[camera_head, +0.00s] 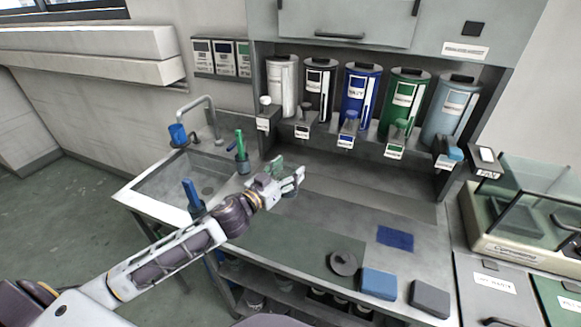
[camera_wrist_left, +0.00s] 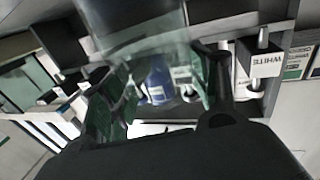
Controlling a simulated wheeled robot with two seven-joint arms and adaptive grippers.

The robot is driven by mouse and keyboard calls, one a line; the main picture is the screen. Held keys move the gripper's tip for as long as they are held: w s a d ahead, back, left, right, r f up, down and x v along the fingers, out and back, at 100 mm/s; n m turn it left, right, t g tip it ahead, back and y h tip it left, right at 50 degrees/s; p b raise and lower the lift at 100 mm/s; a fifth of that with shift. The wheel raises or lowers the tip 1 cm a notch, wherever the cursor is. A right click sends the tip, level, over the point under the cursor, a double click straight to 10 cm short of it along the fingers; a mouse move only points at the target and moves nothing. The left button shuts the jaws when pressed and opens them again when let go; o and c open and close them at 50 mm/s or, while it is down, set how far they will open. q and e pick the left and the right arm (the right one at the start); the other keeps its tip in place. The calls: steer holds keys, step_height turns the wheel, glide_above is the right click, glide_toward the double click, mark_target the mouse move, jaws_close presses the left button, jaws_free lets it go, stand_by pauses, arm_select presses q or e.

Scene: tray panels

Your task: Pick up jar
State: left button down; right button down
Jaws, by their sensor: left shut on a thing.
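A clear, glassy jar (camera_wrist_left: 140,28) fills the upper middle of the left wrist view, between the two dark fingers of my left gripper. The dispensers behind show through it. In the head view my left gripper (camera_head: 294,182) is above the worktop, to the right of the sink, and is shut on the jar. The jar's outline is hard to make out there; a small green shape shows just behind the gripper. I cannot tell how far the jar is above the worktop. My right gripper is not in view.
Several dispensers, including a blue one (camera_head: 360,92) and a green one (camera_head: 404,100), line the back shelf. A sink (camera_head: 180,180) is at left. A blue mat (camera_head: 395,238), a blue block (camera_head: 379,283) and a grey block (camera_head: 429,298) lie front right. A glass-sided case (camera_head: 520,250) stands far right.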

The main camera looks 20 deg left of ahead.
arm_select(q)
steer(key=shift+s+b, duration=0.3)
steer(key=shift+s, duration=2.35)
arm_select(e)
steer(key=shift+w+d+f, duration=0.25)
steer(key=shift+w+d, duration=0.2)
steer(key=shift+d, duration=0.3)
arm_select(q)
steer(key=shift+a, duration=0.1)
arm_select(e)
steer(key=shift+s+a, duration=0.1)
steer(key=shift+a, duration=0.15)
